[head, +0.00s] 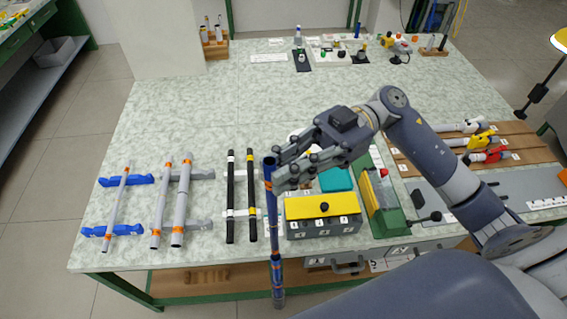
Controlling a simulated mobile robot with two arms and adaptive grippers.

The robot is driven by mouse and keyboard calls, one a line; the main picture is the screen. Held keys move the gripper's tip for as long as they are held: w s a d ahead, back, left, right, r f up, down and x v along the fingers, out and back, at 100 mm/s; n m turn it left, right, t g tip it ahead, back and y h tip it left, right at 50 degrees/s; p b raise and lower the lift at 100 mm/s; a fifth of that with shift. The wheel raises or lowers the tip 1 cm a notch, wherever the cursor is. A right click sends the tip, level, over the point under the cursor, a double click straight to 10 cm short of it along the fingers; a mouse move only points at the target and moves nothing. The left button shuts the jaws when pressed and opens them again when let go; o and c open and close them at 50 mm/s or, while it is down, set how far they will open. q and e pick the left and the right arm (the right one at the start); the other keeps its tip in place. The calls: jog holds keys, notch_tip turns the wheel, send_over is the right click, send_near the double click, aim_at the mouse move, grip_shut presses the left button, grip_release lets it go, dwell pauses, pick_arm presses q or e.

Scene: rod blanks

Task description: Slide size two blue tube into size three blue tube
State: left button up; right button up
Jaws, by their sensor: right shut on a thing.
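My right gripper (279,172) reaches in from the right and is shut on a blue tube (272,215) near its upper end. The tube stands close to upright, with its open top by the fingertips and an orange band just below. It runs down in front of the table's front edge. Its lower part (278,290) looks darker, below another orange band near the edge. I cannot tell whether that part is a second blue tube or how the two fit. Size marks are too small to read. My left gripper is not in view.
Grey tubes (185,205) and black rods (230,195) lie on supports to the left. A grey box with a yellow lid (310,206) and a green fixture (375,205) stand close on the right. The table's middle (210,110) is clear.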

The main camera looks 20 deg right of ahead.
aim_at(273, 222)
notch_tip(273, 222, down, 18)
jog(key=b, duration=1)
dwell(5.4)
jog(key=o, duration=0.9)
